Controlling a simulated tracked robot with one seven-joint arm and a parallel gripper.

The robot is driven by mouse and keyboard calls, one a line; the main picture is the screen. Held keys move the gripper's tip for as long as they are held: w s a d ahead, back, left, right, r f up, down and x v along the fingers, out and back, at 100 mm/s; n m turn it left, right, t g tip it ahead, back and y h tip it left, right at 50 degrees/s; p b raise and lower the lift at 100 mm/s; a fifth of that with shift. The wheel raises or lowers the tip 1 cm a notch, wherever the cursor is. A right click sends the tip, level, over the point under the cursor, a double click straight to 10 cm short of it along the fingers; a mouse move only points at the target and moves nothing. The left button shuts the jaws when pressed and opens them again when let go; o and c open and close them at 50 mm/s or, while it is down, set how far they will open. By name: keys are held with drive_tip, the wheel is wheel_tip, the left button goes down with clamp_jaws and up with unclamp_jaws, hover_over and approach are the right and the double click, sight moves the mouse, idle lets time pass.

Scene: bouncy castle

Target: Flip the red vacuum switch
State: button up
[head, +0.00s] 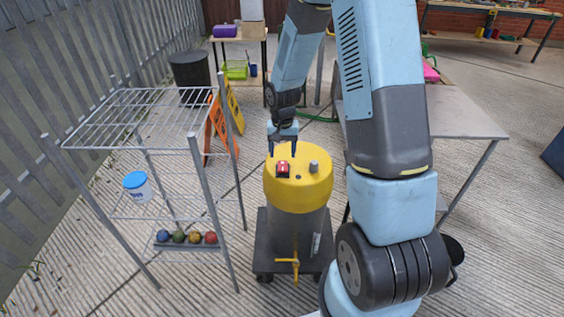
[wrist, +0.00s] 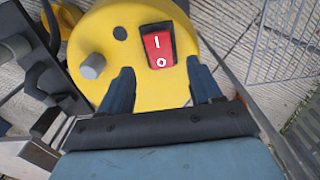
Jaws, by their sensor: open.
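The red vacuum switch (head: 282,169) is a rocker in a black frame on the yellow lid (head: 312,193) of a dark vacuum drum (head: 297,236). In the wrist view the switch (wrist: 158,49) shows a white "I" at its far end and a white "O" at its near end. My gripper (head: 283,150) is open, fingers pointing down over the back of the lid. In the wrist view my gripper (wrist: 164,88) has its two fingers apart, with the switch beyond and between them. I see no contact with the switch.
A grey knob (head: 314,166) stands on the lid beside the switch. A grey table (head: 455,113) is at right. Orange folding signs (head: 220,127) stand behind the rack.

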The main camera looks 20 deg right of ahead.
sight(282, 165)
drive_tip(key=shift+f, duration=2.6)
drive_tip(key=shift+c, duration=0.4)
drive_tip(key=c, duration=1)
drive_tip(key=shift+o, duration=0.2)
drive_tip(key=shift+w+d, duration=0.1)
drive_tip(key=shift+w+g+y, duration=0.2)
drive_tip(key=shift+g+y, duration=0.1)
drive_tip(key=shift+g, duration=0.8)
drive_tip(key=o, duration=1)
drive_tip(key=shift+o, duration=0.2)
